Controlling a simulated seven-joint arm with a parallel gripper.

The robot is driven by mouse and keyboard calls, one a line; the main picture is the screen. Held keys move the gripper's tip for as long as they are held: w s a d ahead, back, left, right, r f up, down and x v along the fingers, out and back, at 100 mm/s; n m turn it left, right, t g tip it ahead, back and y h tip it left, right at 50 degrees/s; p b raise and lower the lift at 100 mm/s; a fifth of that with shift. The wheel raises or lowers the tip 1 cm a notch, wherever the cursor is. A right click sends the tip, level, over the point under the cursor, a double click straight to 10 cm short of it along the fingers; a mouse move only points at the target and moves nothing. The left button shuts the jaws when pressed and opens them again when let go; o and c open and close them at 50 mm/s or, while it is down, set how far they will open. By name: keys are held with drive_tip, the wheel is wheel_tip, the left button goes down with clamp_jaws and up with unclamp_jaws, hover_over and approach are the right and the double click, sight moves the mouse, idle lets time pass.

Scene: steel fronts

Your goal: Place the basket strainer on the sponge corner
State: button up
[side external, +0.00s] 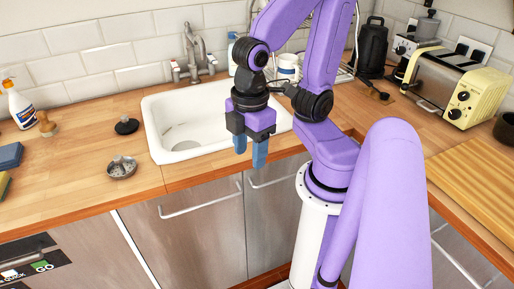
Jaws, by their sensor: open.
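The basket strainer (122,168) looks like a small round metal cup and stands on the wooden counter, left of the sink's front corner. A blue sponge (10,156) lies at the left edge of the picture and is partly cut off. A yellow piece (4,184) shows just below it, also cut off; I cannot tell whether it is a second sponge. My gripper (250,155) points down with blue fingers apart and nothing between them. It hangs in front of the sink's front edge, to the right of the strainer and well apart from it.
The white sink (158,140) has a raised rim and a faucet (192,55) behind. A black stopper (126,125), a brush (46,124) and a spray bottle (19,106) stand on the left counter. A yellow toaster (455,85) stands right. The counter between strainer and sponge is clear.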

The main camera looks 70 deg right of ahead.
drive_tip(key=shift+o, duration=0.5)
drive_tip(key=shift+s+d+f, duration=0.25)
drive_tip(key=shift+s+d, duration=0.2)
drive_tip(key=shift+s, duration=0.25)
drive_tip(key=shift+w, duration=0.1)
drive_tip(key=w+a+f+n+t+h, duration=0.1)
drive_tip(key=w+a+n+h, duration=0.3)
drive_tip(key=w, duration=0.5)
drive_tip(key=w+a+n+t+h, duration=0.1)
drive_tip(key=w+a+n+h, duration=0.1)
drive_tip(key=w+a, duration=0.6)
drive_tip(key=n+t+h, duration=0.4)
drive_tip(key=n+h, duration=0.1)
drive_tip(key=h, duration=0.2)
approach(116, 160)
drive_tip(key=x, duration=0.6)
drive_tip(key=shift+f, duration=0.1)
drive_tip(key=shift+y, duration=0.3)
drive_tip(key=shift+x, duration=2.65)
clamp_jaws()
